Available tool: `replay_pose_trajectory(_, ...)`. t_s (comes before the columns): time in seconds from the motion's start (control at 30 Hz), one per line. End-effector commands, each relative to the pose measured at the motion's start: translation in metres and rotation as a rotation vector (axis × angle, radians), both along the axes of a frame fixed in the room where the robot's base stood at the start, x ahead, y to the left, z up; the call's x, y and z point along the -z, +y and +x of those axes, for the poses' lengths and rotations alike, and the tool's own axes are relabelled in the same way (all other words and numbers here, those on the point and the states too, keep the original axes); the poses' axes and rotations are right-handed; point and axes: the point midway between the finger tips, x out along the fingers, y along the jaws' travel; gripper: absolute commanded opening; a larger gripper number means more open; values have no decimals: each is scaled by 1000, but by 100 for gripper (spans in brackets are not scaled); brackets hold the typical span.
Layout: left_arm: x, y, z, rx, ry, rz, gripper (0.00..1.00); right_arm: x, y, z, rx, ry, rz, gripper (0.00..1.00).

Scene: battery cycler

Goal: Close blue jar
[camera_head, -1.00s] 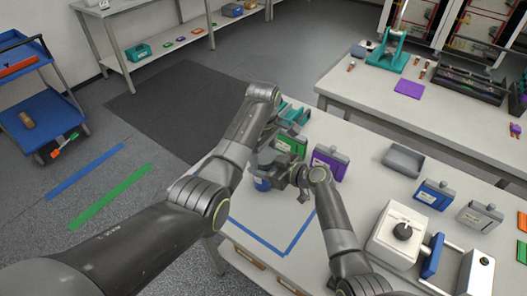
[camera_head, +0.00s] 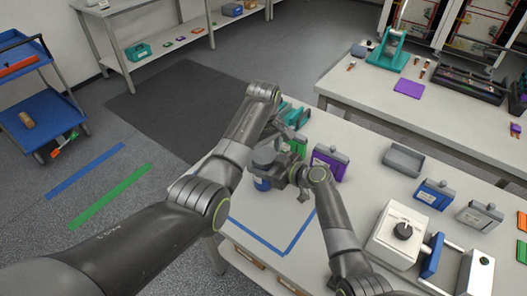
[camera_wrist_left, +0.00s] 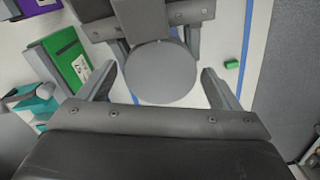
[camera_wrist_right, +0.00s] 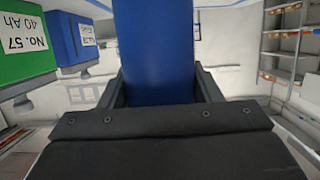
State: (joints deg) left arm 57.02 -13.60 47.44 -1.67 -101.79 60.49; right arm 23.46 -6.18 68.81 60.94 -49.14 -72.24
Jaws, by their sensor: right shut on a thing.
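The blue jar (camera_head: 262,184) stands on the near table, partly hidden by my arms. My right gripper (camera_head: 297,182) is shut on its side. In the right wrist view the jar's blue wall (camera_wrist_right: 157,45) fills the space between the fingers. A round grey lid (camera_wrist_left: 160,72) is over the jar in the left wrist view; whether it is seated cannot be told. My left gripper (camera_wrist_left: 158,78) is open above, one finger on each side of the lid, with gaps showing. In the head view its fingers are mostly hidden behind my arm.
A green battery case (camera_head: 298,146) and a purple one (camera_head: 329,162) stand close behind the grippers. Blue tape (camera_head: 262,240) marks the table's front. A grey tray (camera_head: 404,160), blue case (camera_head: 434,195) and white device (camera_head: 403,232) stand to the right. A small green block (camera_wrist_left: 232,64) lies beside the tape.

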Motion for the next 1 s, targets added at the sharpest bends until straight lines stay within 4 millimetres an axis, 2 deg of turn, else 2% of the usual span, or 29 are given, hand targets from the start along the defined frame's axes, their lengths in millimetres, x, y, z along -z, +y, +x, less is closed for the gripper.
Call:
replay_pose_trajectory(0.3,-1,0,0,-1,0,0,91,0,0,0,0,1,1,0)
replay_pose_trajectory(0.7,-43,0,0,-1,1,-1,91,0,0,0,0,1,1,0)
replay_pose_trajectory(0.97,-45,0,0,-2,1,0,91,0,0,0,0,1,1,0)
replay_pose_trajectory(1.0,-45,0,0,-2,1,0,88,0,0,0,0,1,1,0)
